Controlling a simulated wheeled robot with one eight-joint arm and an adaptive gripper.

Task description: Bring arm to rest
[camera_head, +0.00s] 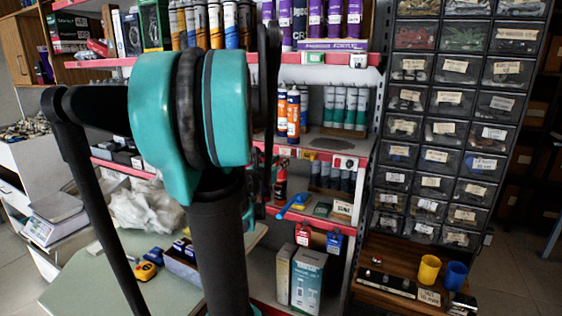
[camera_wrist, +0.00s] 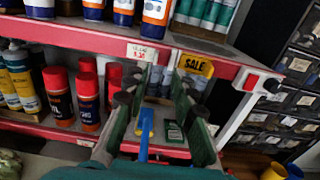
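My gripper (camera_wrist: 161,78) is open in the wrist view, its two dark-and-green fingers apart and pointing at the red-edged shelf. No object is gripped between them. A blue-handled tool (camera_wrist: 145,132) shows in the gap between the fingers, with space on both sides. In the head view a blue tool (camera_head: 294,205) lies on the shelf right of my arm. My arm, with its teal joint, is raised and bent across the left and middle of the head view. The gripper is mostly hidden behind it there.
Shelves with red edges (camera_head: 318,212) hold bottles, cans and cartridges close ahead. A drawer cabinet (camera_head: 443,130) stands at right, above a wooden ledge with yellow (camera_head: 429,269) and blue cups (camera_head: 455,276).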

